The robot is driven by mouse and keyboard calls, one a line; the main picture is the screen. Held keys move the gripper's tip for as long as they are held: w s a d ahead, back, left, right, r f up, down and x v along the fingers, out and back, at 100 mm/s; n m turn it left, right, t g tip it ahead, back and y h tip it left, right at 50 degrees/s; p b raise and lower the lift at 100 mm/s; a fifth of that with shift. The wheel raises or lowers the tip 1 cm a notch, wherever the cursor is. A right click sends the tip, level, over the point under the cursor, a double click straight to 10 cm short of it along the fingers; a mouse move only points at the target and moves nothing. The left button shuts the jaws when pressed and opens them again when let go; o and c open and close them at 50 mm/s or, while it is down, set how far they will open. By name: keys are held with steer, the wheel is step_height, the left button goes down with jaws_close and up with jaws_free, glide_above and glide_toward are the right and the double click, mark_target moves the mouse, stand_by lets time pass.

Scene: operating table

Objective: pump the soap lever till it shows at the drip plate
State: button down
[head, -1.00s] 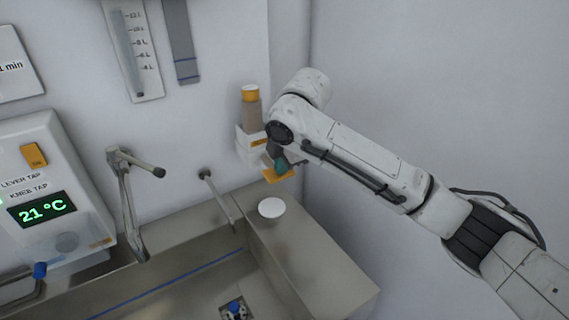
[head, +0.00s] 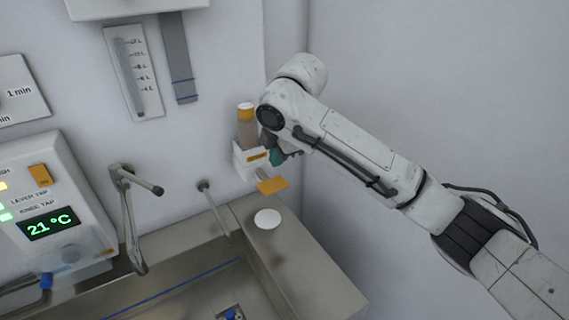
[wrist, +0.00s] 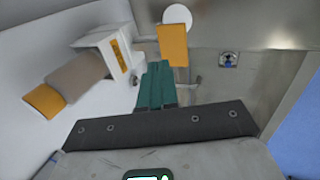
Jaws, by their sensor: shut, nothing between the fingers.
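The soap dispenser (head: 252,160) is a white wall box with an upright brown bottle (head: 247,130) with an orange cap. Its orange lever (head: 272,186) sticks out below and in front of the box. A round white drip plate (head: 267,219) lies on the steel ledge under the lever; it looks plain white. My gripper (head: 277,157) has teal fingers, shut and empty, beside the box and above the lever. In the wrist view the shut fingers (wrist: 156,86) are close to the orange lever (wrist: 173,46); I cannot tell whether they touch it.
A steel sink (head: 180,290) with a drain lies below. A lever tap (head: 130,215) and a thinner spout (head: 214,208) stand left of the dispenser. A control panel (head: 55,205) reads 21 °C. The wall at right is bare.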

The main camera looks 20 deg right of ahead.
step_height(320, 180, up, 8)
steer(key=b, duration=0.1)
steer(key=shift+s+f, duration=0.15)
steer(key=shift+f, duration=0.05)
steer(key=shift+a, duration=0.15)
stand_by(1.1)
steer(key=m+p, duration=0.2)
steer(key=m, duration=0.4)
steer(key=s+m+p, duration=0.1)
steer(key=m+p, duration=0.1)
steer(key=m, duration=0.4)
steer(key=s+m+g+p, duration=0.1)
steer(key=m+p, duration=0.2)
steer(key=m, duration=0.3)
steer(key=b, duration=0.6)
glide_toward(273, 184)
steer(key=shift+w+a+f, duration=0.3)
steer(key=shift+w+a, duration=0.05)
steer(key=shift+w, duration=0.2)
steer(key=x, duration=0.1)
steer(key=p+x, duration=0.2)
steer(key=x, duration=0.1)
steer(key=shift+s+d+f, duration=0.15)
steer(key=shift+s+d, duration=0.1)
steer(key=shift+f, duration=0.65)
